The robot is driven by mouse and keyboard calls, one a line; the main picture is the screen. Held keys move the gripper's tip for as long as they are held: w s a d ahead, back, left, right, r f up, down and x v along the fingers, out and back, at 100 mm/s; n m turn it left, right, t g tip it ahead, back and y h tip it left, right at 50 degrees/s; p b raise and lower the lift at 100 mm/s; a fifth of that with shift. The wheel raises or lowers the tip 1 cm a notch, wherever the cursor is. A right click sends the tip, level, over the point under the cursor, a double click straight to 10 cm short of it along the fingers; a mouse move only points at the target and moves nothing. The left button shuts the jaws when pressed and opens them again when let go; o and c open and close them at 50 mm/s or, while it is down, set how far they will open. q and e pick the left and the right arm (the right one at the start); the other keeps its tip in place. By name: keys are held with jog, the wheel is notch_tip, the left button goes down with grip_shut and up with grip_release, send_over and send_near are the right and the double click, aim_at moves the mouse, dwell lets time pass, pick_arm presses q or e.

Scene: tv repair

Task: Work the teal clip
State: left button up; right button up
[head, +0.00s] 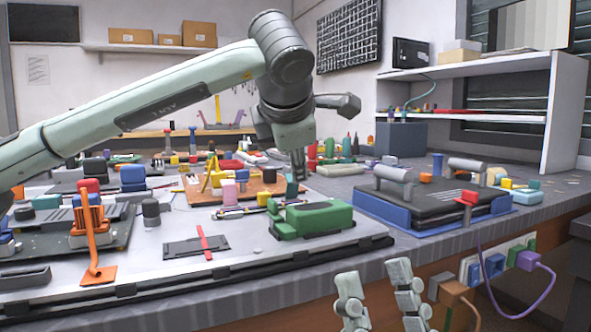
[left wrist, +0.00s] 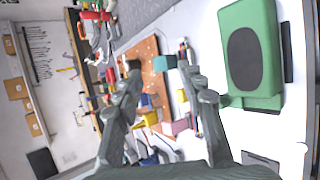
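The teal clip (head: 291,190) is a small teal piece at the right edge of the orange board (head: 250,188), directly below my left gripper (head: 298,165). In the left wrist view the clip (left wrist: 169,62) shows as a teal block between the two spread fingertips of my left gripper (left wrist: 159,63), closer to the right finger. The left fingers are open; I cannot tell if one touches the clip. My right gripper (head: 377,277) is open and empty at the bottom of the head view, in front of the bench edge.
A green block-like part (head: 318,217) lies just in front of the clip; it shows in the left wrist view too (left wrist: 250,45). An orange upright tool (head: 92,240) and a red-handled bar (head: 203,242) are to the left. A blue tray (head: 440,228) is at right.

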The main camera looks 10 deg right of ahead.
pick_arm(q)
jog(key=v, duration=0.6)
jog(key=shift+s+r, duration=0.25)
jog(key=shift+s, duration=0.05)
jog(key=shift+a, duration=0.1)
